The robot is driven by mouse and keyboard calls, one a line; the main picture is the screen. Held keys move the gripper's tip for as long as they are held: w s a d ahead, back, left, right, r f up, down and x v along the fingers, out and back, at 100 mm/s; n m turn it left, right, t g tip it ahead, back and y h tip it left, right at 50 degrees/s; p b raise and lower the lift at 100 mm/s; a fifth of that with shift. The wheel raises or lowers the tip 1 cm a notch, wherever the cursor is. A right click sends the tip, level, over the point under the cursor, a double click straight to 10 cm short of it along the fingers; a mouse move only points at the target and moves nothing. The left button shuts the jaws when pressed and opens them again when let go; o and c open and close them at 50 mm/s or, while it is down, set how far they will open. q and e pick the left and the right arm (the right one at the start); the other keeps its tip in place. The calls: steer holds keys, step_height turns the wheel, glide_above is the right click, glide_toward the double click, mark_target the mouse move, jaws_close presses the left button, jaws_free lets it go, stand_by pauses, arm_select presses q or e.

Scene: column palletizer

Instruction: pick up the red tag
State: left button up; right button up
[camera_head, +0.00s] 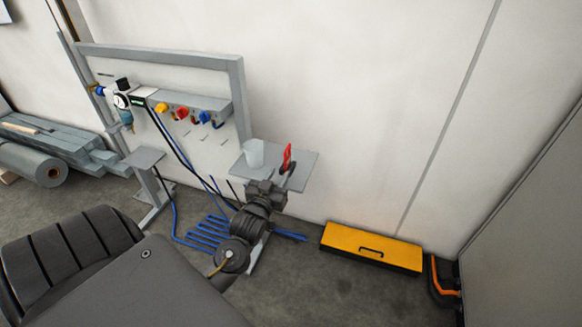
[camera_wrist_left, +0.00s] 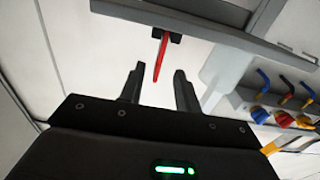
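The red tag (camera_head: 287,156) stands upright at the small grey shelf (camera_head: 308,164) on the right of the wall frame. In the left wrist view, the red tag (camera_wrist_left: 161,56) sticks out from a dark holder (camera_wrist_left: 166,36) at the shelf. My left gripper (camera_head: 281,180) is in front of the shelf, close to the tag. In the left wrist view, my left gripper (camera_wrist_left: 158,72) is open, and the tag's free end shows between its fingertips. I see no contact with either finger. The lower part of the tag is hidden by the gripper in the head view. My right gripper is not in view.
A whitish cup (camera_head: 254,152) stands on the shelf just left of the tag. A valve panel (camera_head: 190,103) with coloured handles hangs further left. A yellow case (camera_head: 371,247) lies on the floor by the wall. The air right of the shelf is clear.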

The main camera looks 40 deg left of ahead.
mark_target(289, 154)
arm_select(q)
steer(key=x, duration=0.4)
steer(key=shift+w+a, duration=0.2)
steer(key=shift+a, duration=0.15)
steer(key=shift+w+a, duration=0.15)
steer(key=shift+w, duration=0.15)
steer(key=shift+w+r, duration=0.15)
steer(key=shift+w, duration=0.3)
steer(key=x, duration=0.4)
steer(key=shift+w+p, duration=0.15)
steer(key=shift+p, duration=0.25)
jaws_close()
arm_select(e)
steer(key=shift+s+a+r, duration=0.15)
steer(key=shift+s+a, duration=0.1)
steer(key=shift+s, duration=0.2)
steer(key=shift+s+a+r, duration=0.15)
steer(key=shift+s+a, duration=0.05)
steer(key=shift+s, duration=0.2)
